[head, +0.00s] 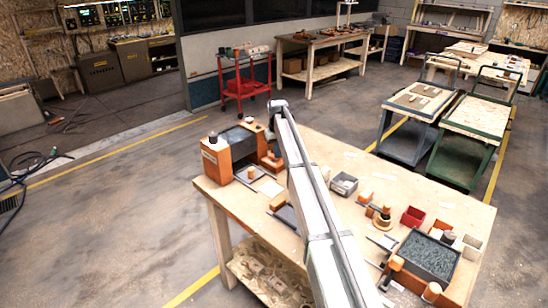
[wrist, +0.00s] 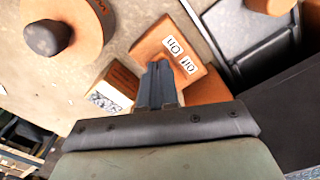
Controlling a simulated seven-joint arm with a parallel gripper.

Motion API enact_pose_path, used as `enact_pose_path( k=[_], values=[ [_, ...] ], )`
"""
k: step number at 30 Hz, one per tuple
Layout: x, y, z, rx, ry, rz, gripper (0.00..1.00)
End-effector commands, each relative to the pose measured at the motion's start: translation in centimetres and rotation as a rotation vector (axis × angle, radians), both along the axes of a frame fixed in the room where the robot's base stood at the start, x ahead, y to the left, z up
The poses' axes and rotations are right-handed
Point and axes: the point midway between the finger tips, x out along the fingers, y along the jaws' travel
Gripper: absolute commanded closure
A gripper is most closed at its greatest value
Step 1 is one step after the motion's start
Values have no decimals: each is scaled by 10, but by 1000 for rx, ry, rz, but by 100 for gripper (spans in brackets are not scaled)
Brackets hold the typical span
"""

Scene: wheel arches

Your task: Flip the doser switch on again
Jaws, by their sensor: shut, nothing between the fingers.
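In the wrist view an orange block (wrist: 158,40) carries two white labels, an ON label (wrist: 173,46) and an OFF label (wrist: 187,65). My gripper (wrist: 160,68) is shut and empty, its dark fingertips over the block beside the labels. No switch lever shows clearly; the fingers cover part of the block, so I cannot tell the switch's position or whether the tips touch it. In the head view my arm reaches over the table to its far side, near an orange machine with a dark top (head: 217,160). The fingers are not visible there.
In the wrist view an orange disc with a dark knob (wrist: 47,38) is at upper left, a small box with a printed label (wrist: 112,88) is left of the fingers, and a dark tray (wrist: 250,40) is at right. Several containers, including a red bin (head: 413,216), stand on the wooden table (head: 330,150).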

Motion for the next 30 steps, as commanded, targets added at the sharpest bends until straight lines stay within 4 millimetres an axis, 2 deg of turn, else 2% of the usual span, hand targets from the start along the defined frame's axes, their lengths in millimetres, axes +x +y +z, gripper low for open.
enact_pose_path(
  k=[13, 30],
  values=[
    [0, 0, -1, 0, 1, 0, 100],
    [0, 0, 35, 0, 0, 0, 100]
  ],
)
